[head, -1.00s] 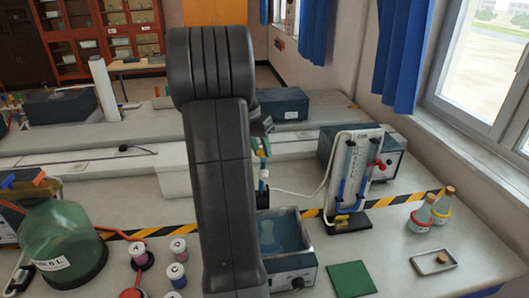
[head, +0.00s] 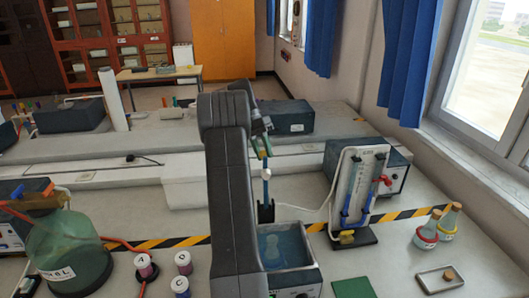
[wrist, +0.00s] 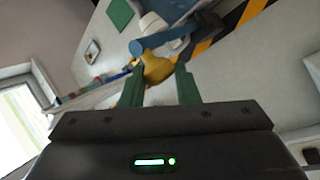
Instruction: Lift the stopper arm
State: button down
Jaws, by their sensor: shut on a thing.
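My gripper (head: 262,148) is above the small stand, partly behind my own arm. In the wrist view its green fingers (wrist: 160,88) are shut on a yellow piece (wrist: 157,68), which sits against a blue bar (wrist: 165,40). I take these to be the stopper arm; where they join is unclear. The stand in the head view has a light post with a blue band (head: 266,174) and a black base (head: 267,212). A white round top (wrist: 154,22) lies just beyond the blue bar in the wrist view.
A water bath (head: 307,278) with a bottle in it stands in front of the stand. A flow-tube panel (head: 357,190) is to its right. A large green jar (head: 65,245) and labelled bottles (head: 183,263) are at left. A green mat (head: 352,288) lies at right.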

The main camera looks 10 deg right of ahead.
jog(key=shift+a+f, duration=0.2)
jog(key=shift+f, duration=0.35)
jog(key=c, duration=1.5)
grip_release()
jog(key=o, duration=0.4)
jog(key=shift+a, duration=0.15)
jog(key=shift+w+r, duration=0.1)
jog(key=shift+r, duration=0.1)
jog(key=shift+r, duration=0.15)
